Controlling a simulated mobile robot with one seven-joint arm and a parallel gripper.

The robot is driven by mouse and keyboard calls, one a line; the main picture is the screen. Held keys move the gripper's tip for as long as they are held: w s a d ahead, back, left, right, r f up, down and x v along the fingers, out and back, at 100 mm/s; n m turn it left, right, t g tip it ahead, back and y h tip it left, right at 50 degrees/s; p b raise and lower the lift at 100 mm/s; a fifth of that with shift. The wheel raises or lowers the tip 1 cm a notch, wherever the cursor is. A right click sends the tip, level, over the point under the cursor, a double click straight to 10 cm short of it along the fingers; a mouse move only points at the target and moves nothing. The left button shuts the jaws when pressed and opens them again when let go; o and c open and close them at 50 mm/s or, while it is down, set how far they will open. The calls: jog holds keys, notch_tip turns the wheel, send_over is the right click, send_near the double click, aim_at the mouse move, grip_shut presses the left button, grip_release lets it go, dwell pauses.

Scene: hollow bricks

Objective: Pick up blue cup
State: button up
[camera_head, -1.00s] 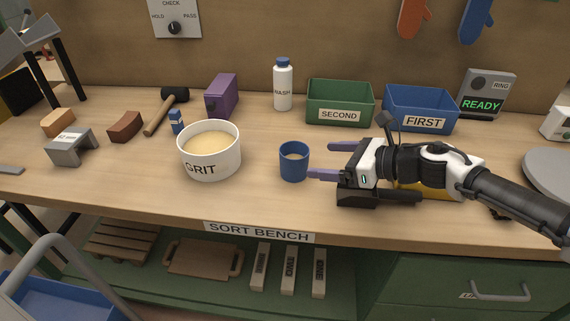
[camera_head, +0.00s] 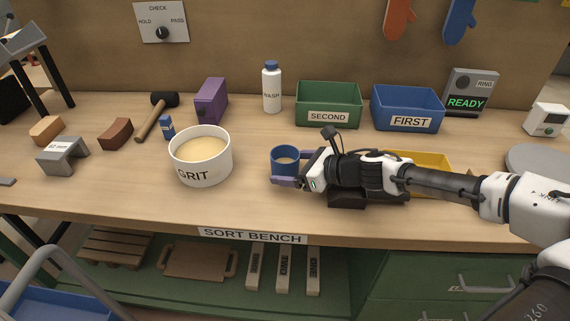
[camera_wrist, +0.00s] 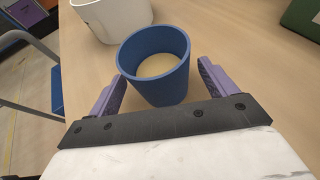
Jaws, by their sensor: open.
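The blue cup (camera_head: 284,157) stands upright on the bench, just right of the white GRIT tub, with something pale inside it. My gripper (camera_head: 290,178) has come in from the right, with its purple fingers at the cup. In the wrist view the blue cup (camera_wrist: 157,66) sits between and slightly beyond the two open fingers of my gripper (camera_wrist: 158,90). One finger is on each side of it. A small gap shows on the right; on the left I cannot tell whether the finger touches. In the head view my gripper hides the cup's lower right part.
The GRIT tub (camera_head: 201,160) stands close left of the cup. The green SECOND bin (camera_head: 328,117) and blue FIRST bin (camera_head: 408,122) stand behind. A yellow tray (camera_head: 432,160) lies behind my arm. A white bottle (camera_head: 272,90) stands at the back. Bench in front of the cup is clear.

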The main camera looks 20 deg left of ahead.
jog(key=shift+x, duration=1.1)
jog(key=c, duration=1.2)
jog(key=shift+r, duration=0.2)
notch_tip(320, 180, up, 20)
jog(key=shift+f+b, duration=0.1)
jog(key=shift+b, duration=0.9)
